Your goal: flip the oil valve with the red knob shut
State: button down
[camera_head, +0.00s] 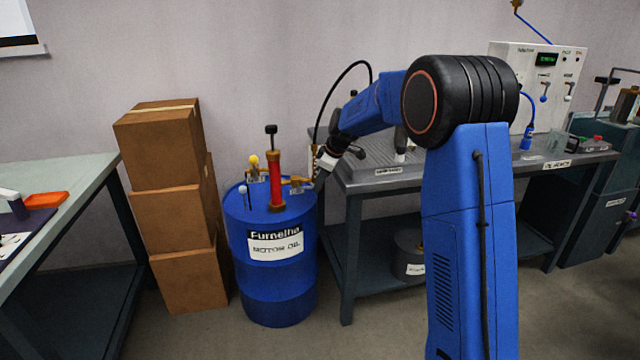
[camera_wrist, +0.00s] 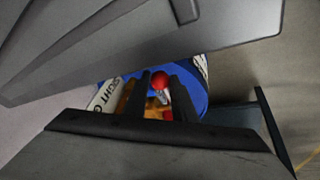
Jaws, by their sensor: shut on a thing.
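The blue oil drum (camera_head: 268,300) carries a red hand pump (camera_head: 275,178) on its lid. A brass valve (camera_head: 299,182) sticks out to the right of the pump, and my gripper (camera_head: 322,172) is at its outer end. The red knob cannot be made out in the head view. In the wrist view the red knob (camera_wrist: 159,80) and its short pale lever lie between my two dark fingers, with the brass body (camera_wrist: 152,108) just behind. My gripper (camera_wrist: 162,90) is shut on the lever with the red knob. Its exact contact is partly hidden.
A second valve with a yellow knob (camera_head: 253,159) stands left of the pump. Stacked cardboard boxes (camera_head: 180,210) stand left of the drum. A grey bench (camera_head: 375,186) with a black hose (camera_head: 335,92) above it is close on the right.

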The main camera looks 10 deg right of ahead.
jog(key=shift+a+r, duration=0.1)
jog(key=shift+r, duration=0.05)
jog(key=r+h, duration=0.1)
jog(key=a+r+h, duration=0.1)
jog(key=h, duration=0.1)
jog(key=shift+a+r+n+h, duration=0.1)
jog(key=shift+a+n+h, duration=0.05)
jog(key=shift+n+h, duration=0.2)
jog(key=a+r+n+h, duration=0.2)
jog(key=a+h, duration=0.4)
jog(key=h, duration=0.4)
jog(key=shift+a+r+t, duration=0.15)
jog(key=shift+r+t, duration=0.15)
jog(key=shift+r, duration=0.3)
jog(key=shift+h, duration=0.25)
jog(key=c, duration=1.5)
grip_release()
jog(key=shift+o, duration=0.2)
